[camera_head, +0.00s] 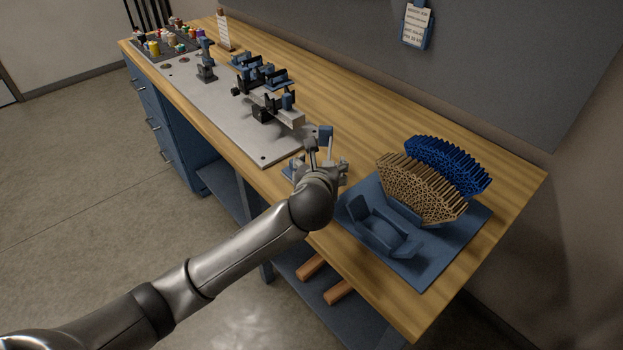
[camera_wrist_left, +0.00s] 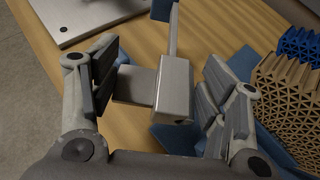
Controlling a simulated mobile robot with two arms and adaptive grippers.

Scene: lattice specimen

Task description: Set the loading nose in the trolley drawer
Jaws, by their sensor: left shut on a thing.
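My left gripper (camera_head: 322,165) is over the front part of the workbench, right of the metal plate. It is shut on a grey metal piece with a block body, a side arm and an upright bar, which looks like the loading nose (camera_wrist_left: 174,88). The piece sits between the finger pads in the left wrist view (camera_wrist_left: 160,82). A blue part (camera_head: 326,132) shows at the bar's far end. In the head view the fingers hide most of the piece. My right gripper is not in view. I cannot make out a trolley or an open drawer.
A blue mat (camera_head: 425,271) carries a blue cradle (camera_head: 385,235), a tan lattice (camera_head: 420,188) and a blue lattice (camera_head: 450,163). The metal plate (camera_head: 225,112) holds a dark fixture (camera_head: 270,105). Closed blue drawers (camera_head: 155,125) sit under the bench's far end. Floor is clear at left.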

